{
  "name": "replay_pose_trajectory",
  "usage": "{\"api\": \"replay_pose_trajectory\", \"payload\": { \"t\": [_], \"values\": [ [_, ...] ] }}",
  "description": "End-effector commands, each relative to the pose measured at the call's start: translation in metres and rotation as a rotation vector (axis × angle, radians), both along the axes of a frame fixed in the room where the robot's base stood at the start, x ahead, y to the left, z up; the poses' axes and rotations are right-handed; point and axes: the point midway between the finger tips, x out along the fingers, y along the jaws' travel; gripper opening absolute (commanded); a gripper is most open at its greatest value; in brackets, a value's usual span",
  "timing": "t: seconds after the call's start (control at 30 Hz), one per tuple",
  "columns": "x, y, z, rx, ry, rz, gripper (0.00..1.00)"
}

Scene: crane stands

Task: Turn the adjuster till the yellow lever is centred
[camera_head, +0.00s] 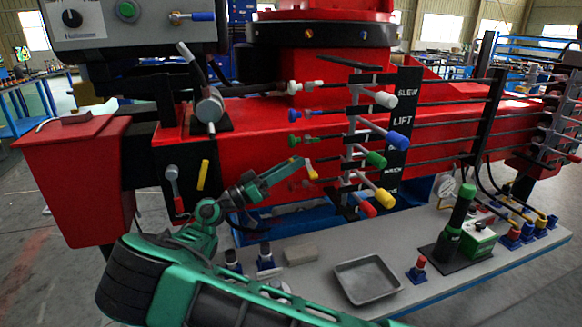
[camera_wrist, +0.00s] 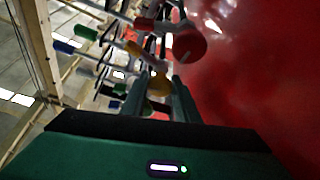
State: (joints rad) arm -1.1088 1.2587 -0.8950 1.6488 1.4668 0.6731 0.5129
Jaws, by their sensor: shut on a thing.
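The yellow lever (camera_head: 384,197) sticks out from the lever post toward the lower right, between the green and red levers. Whether it is centred I cannot tell. My gripper (camera_head: 303,166) has reached the column of adjusters left of the levers, at the yellow adjuster (camera_head: 312,174). In the wrist view the yellow knob (camera_wrist: 158,86) lies between the fingertips of my gripper (camera_wrist: 157,95), which are shut on it. Its left end is mostly hidden behind the fingers in the head view.
The red adjuster (camera_wrist: 188,45) is close beside my fingertips. White (camera_head: 292,87), blue (camera_head: 295,115) and green (camera_head: 294,140) adjusters sit above. The red beam wall is close behind. A grey tray (camera_head: 366,300) and a green-handled tool (camera_head: 455,222) stand on the bench below.

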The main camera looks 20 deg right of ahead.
Motion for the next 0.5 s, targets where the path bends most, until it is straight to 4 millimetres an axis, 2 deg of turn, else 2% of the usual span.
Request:
{"api": "replay_pose_trajectory", "payload": {
  "t": [0.07, 0.1, 0.17, 0.5],
  "values": [
    [0.0032, 0.0019, -0.0019, 0.002, 0.007, 0.010, 0.05],
    [0.0031, 0.0020, -0.0018, 0.002, 0.007, 0.010, 0.35],
    [0.0029, 0.0020, -0.0015, 0.002, 0.006, 0.009, 0.46],
    [0.0010, 0.0033, -0.0008, 0.000, 0.002, 0.005, 0.46]
  ]
}}
